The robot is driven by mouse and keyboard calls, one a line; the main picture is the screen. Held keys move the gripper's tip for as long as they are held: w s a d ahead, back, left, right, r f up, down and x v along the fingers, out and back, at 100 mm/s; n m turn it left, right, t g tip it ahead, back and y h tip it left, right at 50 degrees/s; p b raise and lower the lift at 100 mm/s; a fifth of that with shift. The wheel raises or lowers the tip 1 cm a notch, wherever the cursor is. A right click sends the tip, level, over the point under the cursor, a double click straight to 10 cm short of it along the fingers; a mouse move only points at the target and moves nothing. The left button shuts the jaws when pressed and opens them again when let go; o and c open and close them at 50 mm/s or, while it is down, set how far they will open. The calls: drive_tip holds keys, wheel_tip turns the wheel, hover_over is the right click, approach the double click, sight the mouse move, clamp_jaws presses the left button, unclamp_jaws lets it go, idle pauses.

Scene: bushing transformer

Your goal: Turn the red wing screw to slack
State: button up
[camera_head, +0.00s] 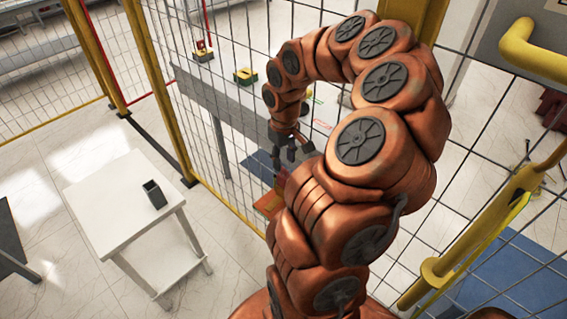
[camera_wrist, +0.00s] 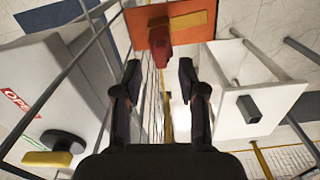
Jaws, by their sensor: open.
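A red part that looks like the wing screw (camera_wrist: 158,55) stands out from an orange plate (camera_wrist: 201,19) at the top middle of the wrist view. The orange plate also shows in the head view (camera_head: 268,203), low behind my arm. My gripper (camera_wrist: 158,72) is open and empty, with one dark finger on each side of the picture line to the red part. The red part appears beyond the fingertips, and no contact shows. In the head view my gripper (camera_head: 291,148) points down above the plate. The exact turn of the screw is too small to tell.
A white table (camera_head: 90,190) with a dark open box (camera_head: 153,193) stands at the left. Wire mesh fence with yellow posts (camera_head: 160,90) runs close by my arm. A grey box with an "OPEN" label (camera_wrist: 22,103) and a black knob (camera_wrist: 62,141) lies left in the wrist view.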

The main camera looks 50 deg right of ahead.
sight(284, 169)
drive_tip(key=shift+f+p, duration=0.35)
drive_tip(key=shift+f, duration=1.25)
clamp_jaws()
